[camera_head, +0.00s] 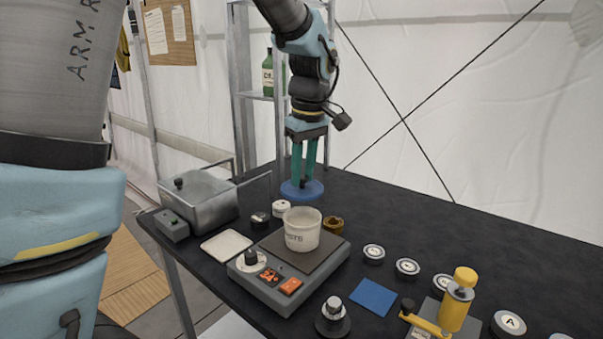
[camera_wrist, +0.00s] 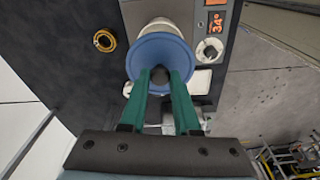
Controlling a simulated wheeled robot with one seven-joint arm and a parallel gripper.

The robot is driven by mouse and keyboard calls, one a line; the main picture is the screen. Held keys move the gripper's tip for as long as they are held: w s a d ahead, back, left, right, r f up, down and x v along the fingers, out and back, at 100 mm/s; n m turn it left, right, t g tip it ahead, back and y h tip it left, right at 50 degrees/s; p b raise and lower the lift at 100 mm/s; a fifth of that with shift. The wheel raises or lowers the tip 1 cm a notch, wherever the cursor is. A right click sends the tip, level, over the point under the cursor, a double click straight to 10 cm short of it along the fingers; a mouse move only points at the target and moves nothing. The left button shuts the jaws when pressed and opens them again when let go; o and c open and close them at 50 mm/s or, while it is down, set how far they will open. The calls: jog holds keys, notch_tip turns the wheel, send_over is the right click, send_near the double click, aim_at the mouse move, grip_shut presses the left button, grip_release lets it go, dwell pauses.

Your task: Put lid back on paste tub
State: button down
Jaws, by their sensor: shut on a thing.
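The blue round lid (camera_head: 301,191) is in my gripper (camera_head: 303,178), whose green fingers are shut on its dark knob. In the head view the lid appears behind the tub, apart from it; its height above the table is hard to tell. The white paste tub (camera_head: 302,230) stands upright with its top open on the hot plate (camera_head: 290,260). In the wrist view the lid (camera_wrist: 160,60) lies between the fingertips (camera_wrist: 160,76) and hides part of the tub (camera_wrist: 162,25) beyond it.
A brass ring (camera_head: 333,225) and small jars (camera_head: 281,208) stand close around the tub. A metal box (camera_head: 198,194) and white tray (camera_head: 227,246) are at left. A blue square (camera_head: 374,297), yellow press (camera_head: 456,302) and several round tins (camera_head: 407,267) are at right. The back right tabletop is clear.

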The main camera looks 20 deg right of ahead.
aim_at(304, 188)
jog(key=shift+f+b, duration=1.85)
jog(key=shift+f, duration=1.15)
jog(key=shift+f, duration=0.15)
dwell(0.4)
jog(key=shift+c, duration=0.4)
grip_release()
dwell(0.3)
jog(key=shift+r+p, duration=2.8)
jog(key=shift+r, duration=0.75)
